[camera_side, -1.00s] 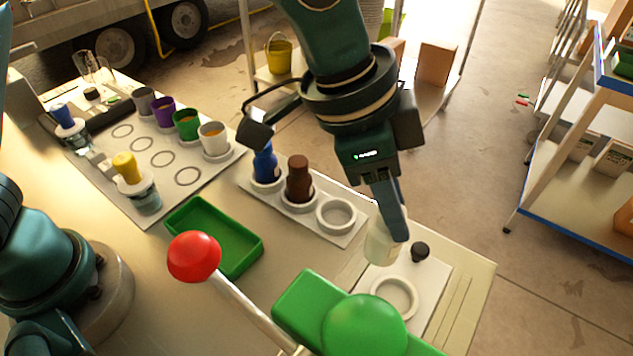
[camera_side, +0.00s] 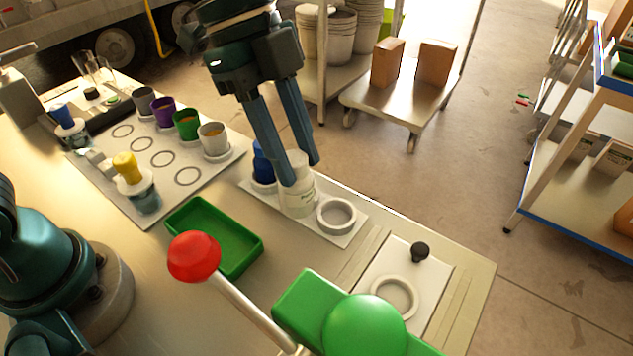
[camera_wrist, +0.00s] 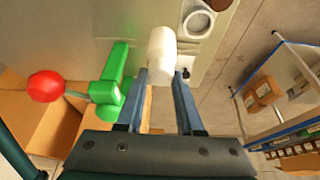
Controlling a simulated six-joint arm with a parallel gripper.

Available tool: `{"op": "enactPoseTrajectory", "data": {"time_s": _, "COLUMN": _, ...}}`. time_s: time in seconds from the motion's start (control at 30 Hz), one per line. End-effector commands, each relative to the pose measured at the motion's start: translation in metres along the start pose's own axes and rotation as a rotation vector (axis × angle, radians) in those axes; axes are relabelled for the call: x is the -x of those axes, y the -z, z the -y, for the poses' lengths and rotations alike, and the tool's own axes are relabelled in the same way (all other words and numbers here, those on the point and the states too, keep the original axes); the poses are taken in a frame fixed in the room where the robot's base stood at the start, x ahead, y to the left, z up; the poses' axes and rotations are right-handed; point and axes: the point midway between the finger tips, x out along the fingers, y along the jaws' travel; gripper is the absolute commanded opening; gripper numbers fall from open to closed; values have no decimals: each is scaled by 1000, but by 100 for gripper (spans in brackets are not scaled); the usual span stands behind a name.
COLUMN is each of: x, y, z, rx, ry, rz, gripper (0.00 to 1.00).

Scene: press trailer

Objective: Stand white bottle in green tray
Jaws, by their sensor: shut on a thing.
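The white bottle (camera_side: 297,198) is held upright between the fingers of my gripper (camera_side: 301,172), at the rack with white rings. It hides the place where a brown bottle stood; I cannot tell its exact height above the rack. In the wrist view the bottle (camera_wrist: 161,50) sits at the fingertips of my gripper (camera_wrist: 161,74). The green tray (camera_side: 215,238) lies on the table to the left and nearer, and looks empty.
A blue bottle (camera_side: 263,168) stands left of the white bottle, and an empty ring (camera_side: 336,215) is right of it. The press's red knob (camera_side: 194,257) and green head (camera_side: 364,325) rise in the foreground, the knob close to the tray. Cups (camera_side: 186,124) stand farther left.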

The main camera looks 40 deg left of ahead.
Motion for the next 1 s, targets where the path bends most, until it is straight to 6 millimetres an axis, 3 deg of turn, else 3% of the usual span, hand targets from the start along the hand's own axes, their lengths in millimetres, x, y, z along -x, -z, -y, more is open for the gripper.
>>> {"op": "enactPoseTrajectory", "data": {"time_s": 0.2, "x": 20, "y": -52, "z": -39, "rx": -241, "ry": -97, "rz": 2, "gripper": 0}}
{"op": "enactPoseTrajectory", "data": {"time_s": 0.33, "x": 33, "y": -79, "z": -66, "rx": -306, "ry": -122, "rz": 4, "gripper": 0}}
{"op": "enactPoseTrajectory", "data": {"time_s": 0.6, "x": 45, "y": -100, "z": -72, "rx": -194, "ry": -77, "rz": 5, "gripper": 0}}
{"op": "enactPoseTrajectory", "data": {"time_s": 1.0, "x": -4, "y": -123, "z": -71, "rx": -180, "ry": -76, "rz": 5, "gripper": 0}}
